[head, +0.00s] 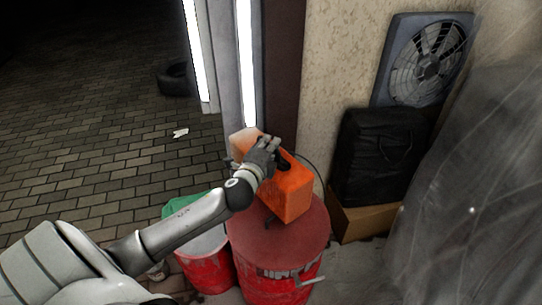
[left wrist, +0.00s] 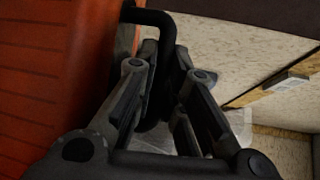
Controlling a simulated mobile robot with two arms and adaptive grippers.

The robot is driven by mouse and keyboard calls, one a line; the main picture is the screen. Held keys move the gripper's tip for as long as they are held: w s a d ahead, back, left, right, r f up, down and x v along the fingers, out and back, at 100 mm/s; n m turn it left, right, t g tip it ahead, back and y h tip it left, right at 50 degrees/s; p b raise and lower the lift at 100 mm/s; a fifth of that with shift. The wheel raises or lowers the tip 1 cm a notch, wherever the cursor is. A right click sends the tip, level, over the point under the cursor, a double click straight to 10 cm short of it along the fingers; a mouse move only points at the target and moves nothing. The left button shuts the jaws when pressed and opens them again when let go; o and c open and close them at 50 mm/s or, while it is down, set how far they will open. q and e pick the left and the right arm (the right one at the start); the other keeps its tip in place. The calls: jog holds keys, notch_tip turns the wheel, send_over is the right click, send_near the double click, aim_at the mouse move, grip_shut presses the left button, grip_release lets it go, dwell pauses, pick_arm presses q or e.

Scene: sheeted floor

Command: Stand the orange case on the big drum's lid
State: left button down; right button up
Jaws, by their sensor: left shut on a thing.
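The orange case (head: 290,194) is over the red lid (head: 300,232) of the big drum (head: 280,286), its black handle at the top. Its lower corner overlaps the lid in the head view; I cannot tell whether it rests there or hangs just above. My left gripper (head: 270,153) is shut on the handle, hiding part of it. In the left wrist view the fingers (left wrist: 162,72) close around the black handle (left wrist: 150,17), beside the case's ribbed orange side (left wrist: 55,70). My right gripper is not in view.
A smaller red bucket (head: 208,270) and a green container (head: 184,203) stand left of the drum. A black bag (head: 372,165) on a cardboard box (head: 362,220) and a fan (head: 428,62) are at right, near clear sheeting (head: 475,200). Open paving lies left.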

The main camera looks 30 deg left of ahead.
pick_arm(q)
jog(key=shift+w+a+f, duration=0.2)
jog(key=shift+w+f, duration=0.45)
jog(key=shift+f, duration=0.1)
notch_tip(320, 180, down, 3)
jog(key=shift+w+f+b, duration=0.15)
jog(key=shift+f+b, duration=0.05)
jog(key=shift+b, duration=0.15)
jog(key=c, duration=1.5)
grip_release()
jog(key=shift+f, duration=0.2)
jog(key=v, duration=1.2)
